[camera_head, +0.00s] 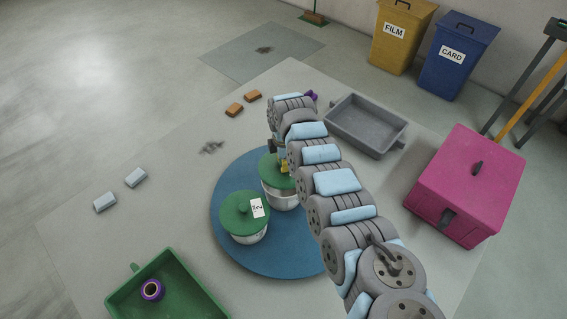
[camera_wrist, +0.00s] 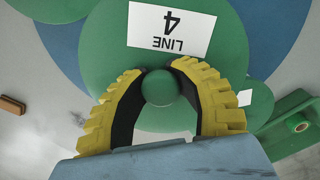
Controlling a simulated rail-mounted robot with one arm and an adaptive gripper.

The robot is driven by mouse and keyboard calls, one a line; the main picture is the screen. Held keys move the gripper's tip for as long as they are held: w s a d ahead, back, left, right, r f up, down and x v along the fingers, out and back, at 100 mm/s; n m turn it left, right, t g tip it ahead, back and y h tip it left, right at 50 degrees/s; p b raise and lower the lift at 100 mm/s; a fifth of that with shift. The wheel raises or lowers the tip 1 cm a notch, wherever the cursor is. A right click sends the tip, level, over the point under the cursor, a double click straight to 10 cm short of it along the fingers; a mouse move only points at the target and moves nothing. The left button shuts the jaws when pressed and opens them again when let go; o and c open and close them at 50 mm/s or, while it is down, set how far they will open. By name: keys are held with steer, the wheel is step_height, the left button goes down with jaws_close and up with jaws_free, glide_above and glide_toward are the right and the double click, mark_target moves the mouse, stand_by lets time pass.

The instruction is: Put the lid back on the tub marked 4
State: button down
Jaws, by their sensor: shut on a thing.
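The green lid with a "LINE 4" label (camera_wrist: 170,30) fills the middle of the wrist view, its label upside down. My gripper (camera_wrist: 160,88) has its yellow fingers shut on the lid's round green knob, one on each side. In the head view my gripper (camera_head: 284,167) is over the lid (camera_head: 270,166), partly hidden by my arm. A white tub (camera_head: 279,198) is directly beneath the lid. I cannot tell whether the lid rests fully on it.
A lidded tub marked 2 (camera_head: 243,220) stands close by on the blue round mat (camera_head: 285,262). A green tray (camera_head: 183,283) holds a purple spool (camera_head: 152,290). A grey tray (camera_head: 365,127) and a magenta box (camera_head: 470,185) are right. Brown and pale blocks lie left.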

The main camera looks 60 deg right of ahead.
step_height(320, 180, down, 6)
steer(key=b, duration=0.4)
steer(key=shift+r, duration=0.1)
steer(key=shift+d, duration=0.1)
stand_by(1.1)
steer(key=shift+s+p, duration=0.1)
steer(key=shift+p, duration=0.3)
stand_by(0.5)
steer(key=shift+f+p, duration=0.4)
steer(key=shift+f, duration=0.05)
stand_by(1.5)
steer(key=shift+c, duration=1.2)
jaws_free()
